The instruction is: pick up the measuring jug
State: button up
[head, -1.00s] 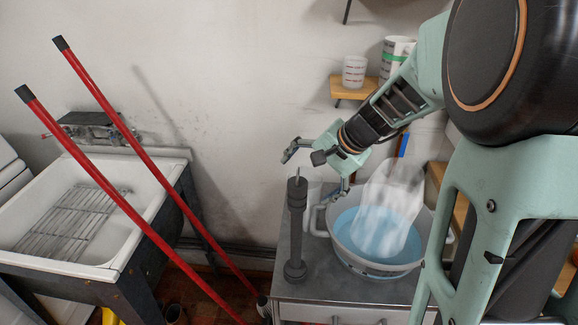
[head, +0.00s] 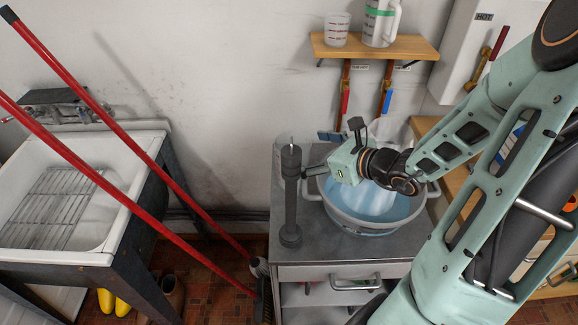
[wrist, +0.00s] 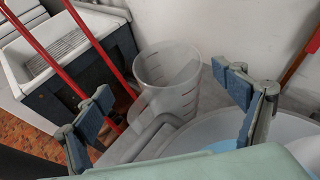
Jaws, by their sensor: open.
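A clear measuring jug with red marks (wrist: 168,78) shows in the wrist view, mouth up, beyond and between my fingers. It appears to stand beside the tub's left side. I cannot make out this jug clearly in the head view. My gripper (wrist: 168,112) is open, with one blue-padded finger to the left of the jug and one to the right, and nothing is held between them. In the head view my gripper (head: 332,148) hangs above the back left rim of the grey tub (head: 346,221), pointing left.
The tub holds blue water and stands on a grey cabinet top (head: 322,245). A dark upright post (head: 290,195) stands left of it. A wall shelf (head: 375,48) carries a marked cup (head: 337,30) and a green-banded jug (head: 378,24). Red poles (head: 105,185) lean at left.

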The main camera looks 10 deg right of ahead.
aim_at(281, 143)
jog(key=shift+d+m, duration=0.3)
jog(key=shift+m, duration=0.1)
jog(key=shift+w+f+t, duration=0.15)
jog(key=shift+f+t, duration=0.05)
jog(key=shift+t, duration=0.1)
jog(key=b+x, duration=0.1)
jog(key=x, duration=0.9)
jog(key=shift+w+d+f+b, duration=0.1)
jog(key=shift+w+f+b, duration=0.1)
jog(key=shift+w+b, duration=0.1)
jog(key=shift+s, duration=0.1)
jog(key=shift+c, duration=0.2)
jog(key=c, duration=1.9)
